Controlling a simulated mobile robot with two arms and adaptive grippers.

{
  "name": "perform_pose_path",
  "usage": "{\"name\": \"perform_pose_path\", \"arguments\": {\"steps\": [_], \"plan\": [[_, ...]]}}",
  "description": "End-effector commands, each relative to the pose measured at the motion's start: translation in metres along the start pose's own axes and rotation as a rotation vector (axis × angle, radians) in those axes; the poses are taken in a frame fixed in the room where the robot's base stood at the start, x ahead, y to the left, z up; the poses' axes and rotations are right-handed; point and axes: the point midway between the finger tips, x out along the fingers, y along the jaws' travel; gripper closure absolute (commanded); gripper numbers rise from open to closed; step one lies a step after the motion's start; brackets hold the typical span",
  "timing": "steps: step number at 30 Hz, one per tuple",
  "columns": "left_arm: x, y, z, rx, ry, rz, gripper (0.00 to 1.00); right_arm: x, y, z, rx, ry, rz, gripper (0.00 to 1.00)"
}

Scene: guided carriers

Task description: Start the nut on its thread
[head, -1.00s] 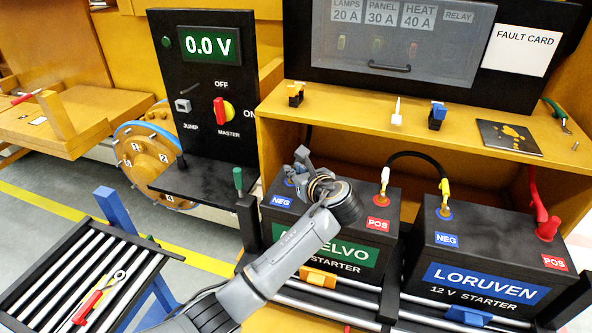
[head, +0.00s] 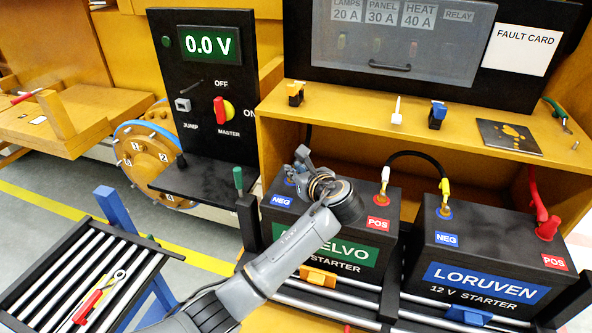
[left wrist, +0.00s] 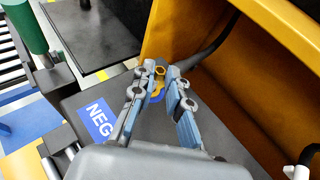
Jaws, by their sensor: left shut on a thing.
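My left gripper (head: 303,160) is over the back left of the left battery (head: 385,228), near its NEG label (head: 282,201). In the left wrist view, the fingertips (left wrist: 158,71) are closed on a small brass hex nut (left wrist: 160,70). Brass metal and a blue ring (left wrist: 157,98) show just below the nut, at the negative post. I cannot tell whether the nut touches the thread. In the head view my gripper hides the nut and most of the post. My right gripper is not in view.
A black cable (left wrist: 212,42) runs close behind the fingers. The right battery (head: 490,260) stands beside the left one. A black control panel (head: 207,90) with a small shelf is to the left. A roller rack (head: 85,280) holds a red-handled tool. The orange shelf (head: 340,98) overhangs behind.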

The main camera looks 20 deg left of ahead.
Motion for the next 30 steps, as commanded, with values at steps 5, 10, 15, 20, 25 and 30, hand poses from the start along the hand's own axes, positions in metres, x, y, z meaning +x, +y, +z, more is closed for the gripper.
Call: {"name": "perform_pose_path", "arguments": {"steps": [5,10,15,20,25,30], "plan": [[0.001,0.0,-0.001,0.001,0.0,0.0,1.0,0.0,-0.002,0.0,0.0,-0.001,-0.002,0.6],[0.002,0.0,-0.005,0.001,0.0,0.0,1.0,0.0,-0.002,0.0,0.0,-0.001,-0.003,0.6],[0.004,0.0,-0.009,0.0,0.0,0.0,1.0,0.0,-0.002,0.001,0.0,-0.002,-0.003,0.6],[0.005,0.0,-0.013,0.001,0.0,0.0,1.0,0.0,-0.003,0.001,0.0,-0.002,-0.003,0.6],[0.006,0.0,-0.017,0.001,0.0,0.0,1.0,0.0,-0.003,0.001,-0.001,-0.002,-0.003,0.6],[0.008,0.0,-0.021,0.0,0.0,0.0,1.0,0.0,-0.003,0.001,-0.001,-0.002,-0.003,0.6]]}}
